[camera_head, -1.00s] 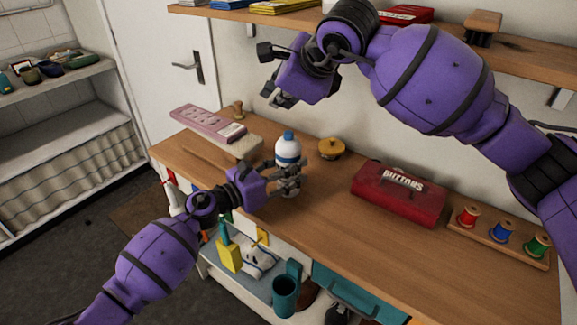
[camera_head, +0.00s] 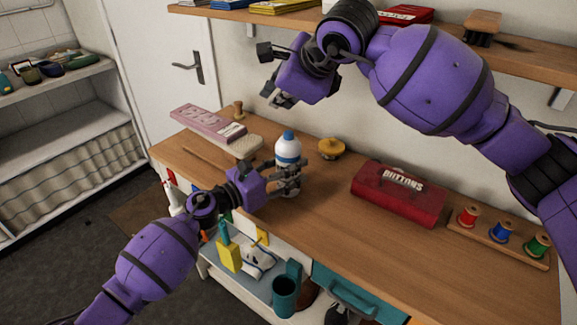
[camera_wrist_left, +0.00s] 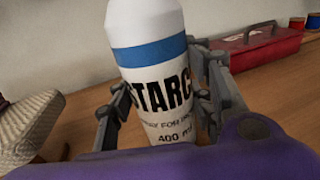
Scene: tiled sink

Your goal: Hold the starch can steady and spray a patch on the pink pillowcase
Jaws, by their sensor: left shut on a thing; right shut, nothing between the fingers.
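A pink folded piece with a pale pattern (camera_head: 200,120), perhaps the pillowcase, lies at the worktop's left on a padded pale board (camera_head: 242,147).
On the wooden worktop (camera_head: 340,235) stand a yellow-brown lidded pot (camera_head: 331,148), a red buttons box (camera_head: 385,198) and a rack of thread spools (camera_head: 500,232). A shelf (camera_head: 530,50) runs above. A lower shelf holds a teal mug (camera_head: 285,294). The front middle of the worktop is clear.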

